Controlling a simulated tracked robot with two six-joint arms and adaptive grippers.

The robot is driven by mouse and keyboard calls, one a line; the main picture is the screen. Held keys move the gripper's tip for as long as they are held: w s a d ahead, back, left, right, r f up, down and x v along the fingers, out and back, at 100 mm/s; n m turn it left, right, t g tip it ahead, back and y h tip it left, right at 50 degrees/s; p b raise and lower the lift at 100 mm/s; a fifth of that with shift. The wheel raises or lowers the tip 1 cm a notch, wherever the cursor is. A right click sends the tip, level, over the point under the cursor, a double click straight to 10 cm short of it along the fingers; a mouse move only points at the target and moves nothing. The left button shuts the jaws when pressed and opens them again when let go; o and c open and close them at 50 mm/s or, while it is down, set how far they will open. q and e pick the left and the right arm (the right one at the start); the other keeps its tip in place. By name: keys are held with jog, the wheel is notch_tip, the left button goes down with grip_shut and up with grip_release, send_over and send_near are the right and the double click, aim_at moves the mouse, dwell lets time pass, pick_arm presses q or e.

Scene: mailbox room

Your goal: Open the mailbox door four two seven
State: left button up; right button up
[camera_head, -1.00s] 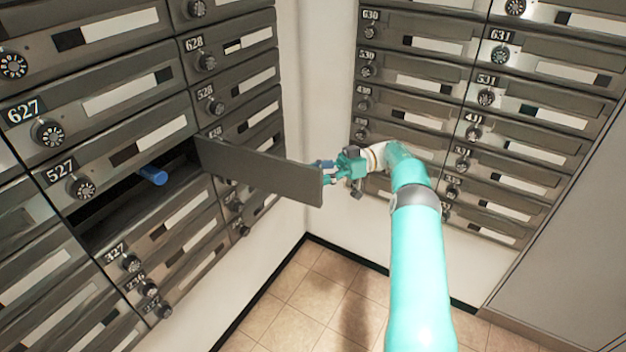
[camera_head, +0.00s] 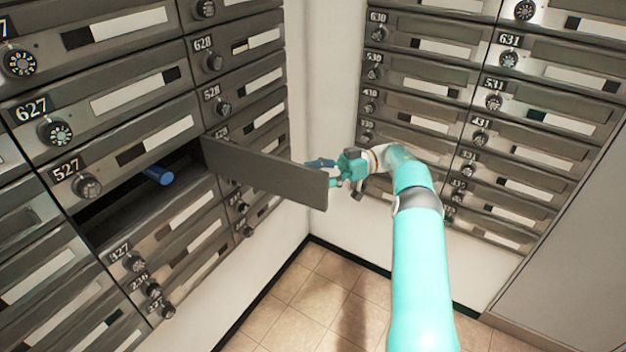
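The door (camera_head: 268,175) of the compartment between 527 and 327 stands swung wide open, sticking out to the right from its hinge side. Its own number is not visible. The open compartment (camera_head: 120,208) is dark inside, and a blue cylinder (camera_head: 158,175) shows in its opening. My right gripper (camera_head: 325,173) is just beyond the door's free end, with its fingers spread apart and nothing seen between them. The door's end partly overlaps the lower finger, so I cannot tell whether they touch. My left gripper is not in view.
Mailboxes with dials, such as 527 (camera_head: 88,186) and 627 (camera_head: 56,132), fill the left wall. Another bank (camera_head: 440,90) stands on the right wall. The tiled floor (camera_head: 310,290) between them is clear. A grey panel (camera_head: 575,250) is at the far right.

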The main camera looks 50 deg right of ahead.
jog(key=shift+w, duration=0.15)
notch_tip(320, 180, up, 10)
dwell(0.5)
jog(key=shift+c, duration=0.2)
